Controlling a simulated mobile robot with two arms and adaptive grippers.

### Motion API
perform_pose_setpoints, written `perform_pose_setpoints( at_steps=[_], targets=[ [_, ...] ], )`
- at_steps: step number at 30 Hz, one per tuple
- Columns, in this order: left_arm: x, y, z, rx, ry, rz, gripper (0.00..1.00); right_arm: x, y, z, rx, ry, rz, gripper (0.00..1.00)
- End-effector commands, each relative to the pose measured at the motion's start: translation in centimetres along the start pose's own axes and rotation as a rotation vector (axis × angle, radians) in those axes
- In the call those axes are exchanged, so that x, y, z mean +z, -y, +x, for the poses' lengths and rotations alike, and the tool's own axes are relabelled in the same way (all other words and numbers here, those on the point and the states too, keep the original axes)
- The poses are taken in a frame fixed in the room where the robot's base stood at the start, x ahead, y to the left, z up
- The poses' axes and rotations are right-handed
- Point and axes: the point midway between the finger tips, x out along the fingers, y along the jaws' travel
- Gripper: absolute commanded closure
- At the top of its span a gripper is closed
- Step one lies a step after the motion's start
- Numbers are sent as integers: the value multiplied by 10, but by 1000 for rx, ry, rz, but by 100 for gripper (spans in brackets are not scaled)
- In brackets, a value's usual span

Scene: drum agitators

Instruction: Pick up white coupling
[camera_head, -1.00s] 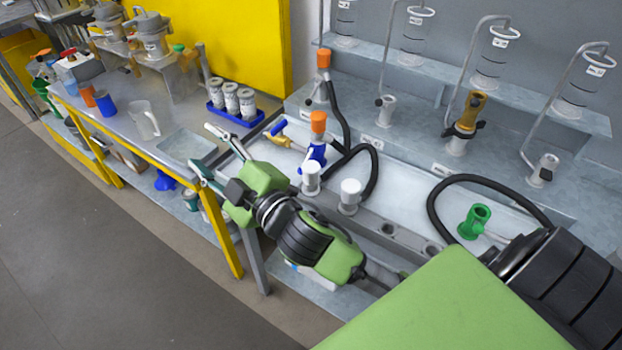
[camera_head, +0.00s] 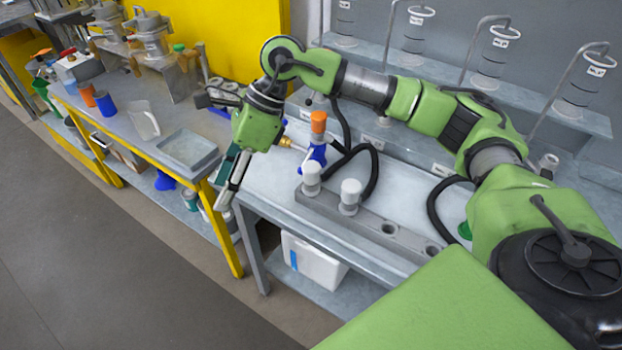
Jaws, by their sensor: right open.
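Two white couplings stand upright in a grey rack (camera_head: 405,240) on the bench: one at the rack's left end (camera_head: 311,178), the other (camera_head: 350,192) just right of it. My right gripper (camera_head: 231,182) is left of both couplings and apart from them. It points down, above the gap between the yellow-framed table and the bench. Its fingers show nearly side-on, open and with nothing seen between them. My right arm arches from the right across the back of the bench. My left gripper is not in view.
A blue coupling with an orange top (camera_head: 318,135) and black hose (camera_head: 367,175) stand behind the white couplings. A shallow metal tray (camera_head: 188,150) and a clear jug (camera_head: 142,120) sit on the left table. A white box (camera_head: 312,262) is on the lower shelf.

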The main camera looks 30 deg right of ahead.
Motion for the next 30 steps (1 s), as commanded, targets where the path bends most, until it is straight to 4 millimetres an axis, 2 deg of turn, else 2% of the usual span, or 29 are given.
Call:
perform_pose_setpoints(
  at_steps=[1, 3, 6, 9, 12, 16, 24, 30],
  targets=[
    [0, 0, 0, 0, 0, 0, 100, -25, 20, -24, -62, -101, 3, 53],
    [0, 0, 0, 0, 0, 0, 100, -59, 40, -54, -126, -238, 17, 53],
    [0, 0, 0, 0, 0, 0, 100, -98, 56, -96, -190, -391, 55, 53],
    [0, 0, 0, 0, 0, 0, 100, -122, 63, -125, -225, -487, 88, 53],
    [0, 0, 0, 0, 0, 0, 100, -135, 65, -138, -239, -533, 107, 53],
    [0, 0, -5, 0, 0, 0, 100, -146, 68, -129, -238, -548, 113, 53],
    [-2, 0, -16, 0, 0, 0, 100, -171, 78, -86, -237, -544, 112, 53],
    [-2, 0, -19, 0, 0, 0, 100, -180, 82, -70, -239, -541, 110, 53]
  ],
)
